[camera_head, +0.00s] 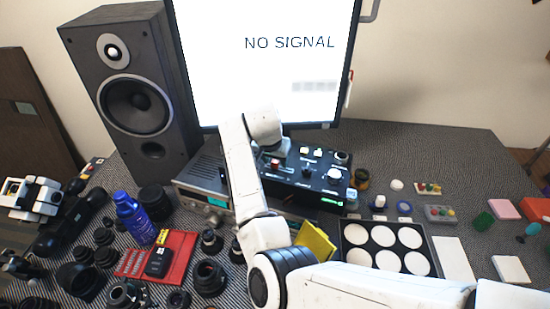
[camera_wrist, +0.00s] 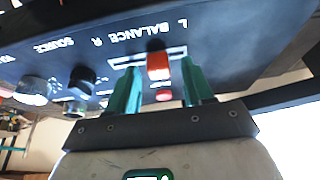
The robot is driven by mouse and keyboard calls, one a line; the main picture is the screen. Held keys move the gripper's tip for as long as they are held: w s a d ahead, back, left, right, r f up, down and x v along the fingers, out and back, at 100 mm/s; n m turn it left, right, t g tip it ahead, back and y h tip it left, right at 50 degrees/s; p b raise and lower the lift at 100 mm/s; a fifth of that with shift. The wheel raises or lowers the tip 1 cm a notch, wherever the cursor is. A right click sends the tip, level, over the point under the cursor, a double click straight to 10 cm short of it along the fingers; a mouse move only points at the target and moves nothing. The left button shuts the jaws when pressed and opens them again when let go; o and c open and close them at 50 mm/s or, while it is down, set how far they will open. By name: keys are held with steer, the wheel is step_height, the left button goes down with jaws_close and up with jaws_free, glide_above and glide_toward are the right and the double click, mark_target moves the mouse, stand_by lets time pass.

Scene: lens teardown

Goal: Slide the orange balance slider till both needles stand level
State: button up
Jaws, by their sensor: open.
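The orange-red balance slider (camera_wrist: 158,65) sits in a pale slot on the dark control panel (camera_wrist: 60,62), under upside-down lettering reading BALANCE. In the wrist view it is right of the slot's middle, towards the L mark. My gripper (camera_wrist: 157,74) is open, its two teal fingers on either side of the slider, with gaps visible on both sides. In the head view the slider (camera_head: 275,163) shows just below my gripper (camera_head: 283,150), on the panel's left part. I cannot make out the two needles in either view.
Black and white knobs (camera_wrist: 32,88) stand left of the slider in the wrist view. The monitor (camera_head: 262,85) showing NO SIGNAL rises behind the panel. A silver amplifier (camera_head: 192,187) stands left. A tray of white discs (camera_head: 350,262) and several lens parts crowd the front.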

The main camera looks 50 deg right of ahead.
jaws_close()
stand_by(0.3)
stand_by(0.3)
